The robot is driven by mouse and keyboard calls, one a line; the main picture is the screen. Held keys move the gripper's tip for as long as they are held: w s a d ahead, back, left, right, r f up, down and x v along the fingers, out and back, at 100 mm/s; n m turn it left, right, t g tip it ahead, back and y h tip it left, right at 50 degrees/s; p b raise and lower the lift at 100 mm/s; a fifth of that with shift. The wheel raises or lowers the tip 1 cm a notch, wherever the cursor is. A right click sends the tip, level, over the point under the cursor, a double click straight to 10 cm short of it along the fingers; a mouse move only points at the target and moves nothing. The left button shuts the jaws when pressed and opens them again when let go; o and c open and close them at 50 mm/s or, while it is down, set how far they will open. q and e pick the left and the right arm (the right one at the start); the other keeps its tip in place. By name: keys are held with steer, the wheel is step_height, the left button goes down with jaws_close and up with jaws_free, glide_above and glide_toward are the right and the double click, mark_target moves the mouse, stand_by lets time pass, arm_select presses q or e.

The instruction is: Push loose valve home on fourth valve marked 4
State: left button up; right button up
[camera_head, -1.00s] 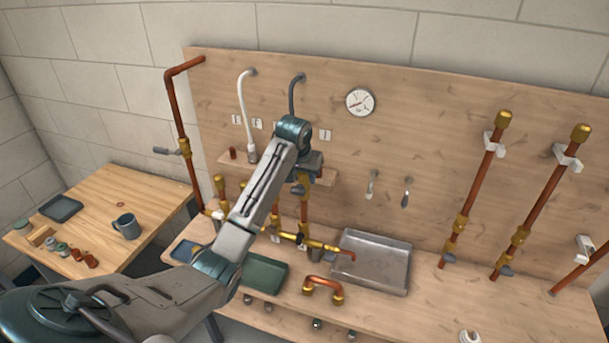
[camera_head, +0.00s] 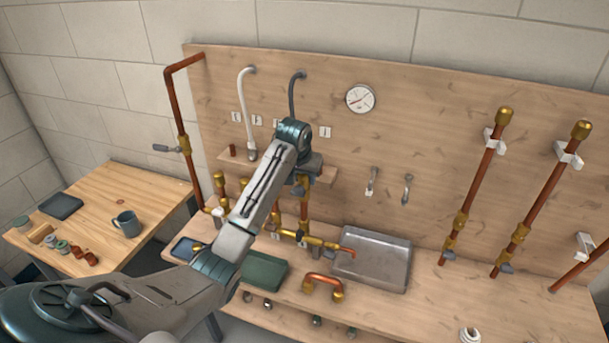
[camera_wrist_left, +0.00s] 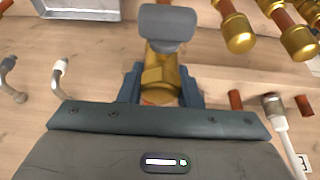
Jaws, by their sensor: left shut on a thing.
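My left gripper (camera_wrist_left: 160,88) is shut on a brass valve (camera_wrist_left: 161,72) with a grey handle (camera_wrist_left: 166,25). In the wrist view the brass body sits between the two fingers, with a bit of copper just below it. In the head view the gripper (camera_head: 303,184) is at the copper and brass pipework in front of the board, and my forearm hides part of it. Small number labels hang on the board, one of them right of my wrist (camera_head: 325,132); I cannot read them. I cannot tell how far the valve is seated. My right gripper is not in view.
A grey metal tray (camera_head: 372,262) and a copper bend (camera_head: 324,284) lie on the bench, with a green tray (camera_head: 262,270) to the left. A side table (camera_head: 150,190) holds a mug (camera_head: 127,223). Tall copper pipes (camera_head: 475,185) stand on the right. The bench front right is mostly clear.

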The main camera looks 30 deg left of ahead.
mark_target(304, 184)
arm_select(q)
steer(key=shift+f, duration=0.65)
steer(key=shift+f, duration=0.95)
steer(key=o, duration=1.2)
steer(key=shift+r, duration=0.1)
